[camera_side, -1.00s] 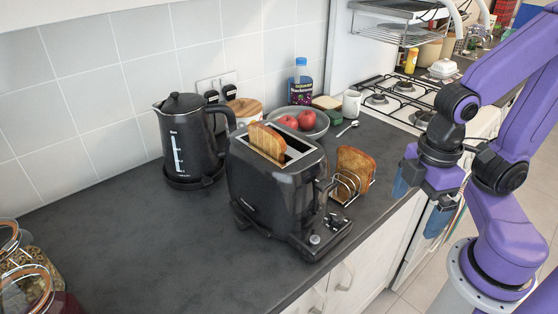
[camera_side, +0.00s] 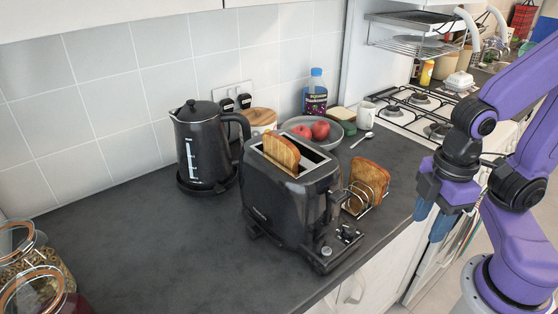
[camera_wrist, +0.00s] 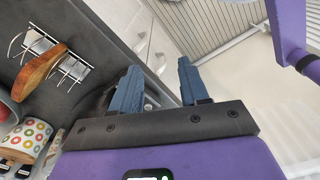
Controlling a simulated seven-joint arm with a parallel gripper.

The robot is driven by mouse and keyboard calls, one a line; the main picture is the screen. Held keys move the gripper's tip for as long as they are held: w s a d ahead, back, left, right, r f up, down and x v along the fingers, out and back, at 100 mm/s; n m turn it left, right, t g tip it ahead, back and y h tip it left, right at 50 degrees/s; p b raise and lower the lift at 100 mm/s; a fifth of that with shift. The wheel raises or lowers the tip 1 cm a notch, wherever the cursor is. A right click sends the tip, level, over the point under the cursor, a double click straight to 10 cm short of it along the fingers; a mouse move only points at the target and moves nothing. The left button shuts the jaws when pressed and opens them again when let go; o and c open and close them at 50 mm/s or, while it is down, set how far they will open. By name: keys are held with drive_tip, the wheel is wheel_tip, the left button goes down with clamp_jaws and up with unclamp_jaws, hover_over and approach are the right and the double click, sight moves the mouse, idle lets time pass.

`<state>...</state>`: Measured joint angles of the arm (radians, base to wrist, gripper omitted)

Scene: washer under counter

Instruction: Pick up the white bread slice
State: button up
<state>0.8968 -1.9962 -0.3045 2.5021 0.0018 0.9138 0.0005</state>
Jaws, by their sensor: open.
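A small pale, cream-topped slice-like thing (camera_side: 341,113), which looks like the white bread slice, lies at the back of the counter behind the fruit bowl. It is too small to be sure, and greenish material shows just below it. A browned slice (camera_side: 369,176) stands in a wire rack (camera_side: 358,201) right of the toaster; the wrist view shows a browned slice (camera_wrist: 40,71) too. Another toasted slice (camera_side: 281,151) sticks up from the black toaster (camera_side: 287,204). My gripper (camera_side: 432,218) is open and empty beyond the counter's front edge, right of the rack. Its blue fingers (camera_wrist: 159,70) are apart in the wrist view.
A black kettle (camera_side: 203,146) stands left of the toaster. A grey bowl (camera_side: 328,139) with red fruit, a bottle (camera_side: 316,95), a white mug (camera_side: 366,115) and a spoon (camera_side: 361,140) are behind. Glass jars (camera_side: 38,270) are front left. The counter's left part is clear.

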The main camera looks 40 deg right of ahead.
drive_tip(key=m+t, duration=0.2)
drive_tip(key=m, duration=1)
approach(281, 138)
drive_tip(key=f, duration=0.3)
drive_tip(key=w+f, duration=0.1)
drive_tip(key=f, duration=0.3)
drive_tip(key=w+f, duration=0.1)
drive_tip(key=f, duration=0.3)
drive_tip(key=shift+w+a+f, duration=0.1)
drive_tip(key=shift+a, duration=0.05)
clamp_jaws()
